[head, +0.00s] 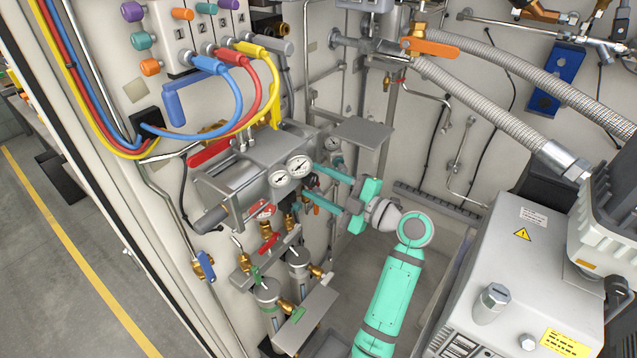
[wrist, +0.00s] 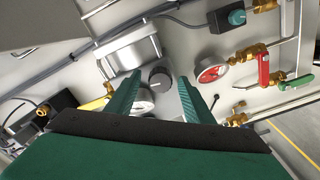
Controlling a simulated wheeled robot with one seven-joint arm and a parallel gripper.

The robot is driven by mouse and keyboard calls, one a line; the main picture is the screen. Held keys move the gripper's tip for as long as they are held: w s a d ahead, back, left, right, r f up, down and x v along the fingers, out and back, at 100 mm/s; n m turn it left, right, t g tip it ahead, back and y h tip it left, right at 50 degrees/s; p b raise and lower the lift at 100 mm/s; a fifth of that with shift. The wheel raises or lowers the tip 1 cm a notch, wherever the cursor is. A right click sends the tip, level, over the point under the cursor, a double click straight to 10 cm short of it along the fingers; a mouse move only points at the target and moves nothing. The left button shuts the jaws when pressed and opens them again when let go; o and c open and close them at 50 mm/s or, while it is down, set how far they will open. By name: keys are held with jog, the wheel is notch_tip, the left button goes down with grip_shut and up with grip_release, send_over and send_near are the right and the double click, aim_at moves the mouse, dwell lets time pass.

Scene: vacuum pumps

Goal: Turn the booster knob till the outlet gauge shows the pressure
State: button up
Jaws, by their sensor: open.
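A dark grey round knob (wrist: 160,77) shows in the wrist view, lying between the tips of my two green fingers. My gripper (wrist: 159,79) is open, with a finger on either side of the knob; I cannot tell whether they touch it. A white-faced gauge (wrist: 143,101) sits just below the knob, partly hidden by the left finger. A red-marked gauge (wrist: 213,72) is to the right. In the head view my gripper (head: 311,179) reaches left to the panel beside two white gauges (head: 278,178) (head: 300,165). Their readings are too small to tell.
Red- and green-handled valves (wrist: 264,70) stand right of the gauges in the wrist view. In the head view, a grey plate (head: 362,132) juts out above my gripper, and a large grey pump housing (head: 520,270) stands at the right. Colored hoses (head: 225,85) hang at the upper left.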

jog(key=shift+s+d, duration=0.4)
jog(key=shift+s, duration=0.05)
jog(key=shift+s+d, duration=0.15)
jog(key=shift+d, duration=0.15)
jog(key=shift+s+d, duration=0.15)
jog(key=shift+d, duration=0.2)
jog(key=shift+v, duration=2.55)
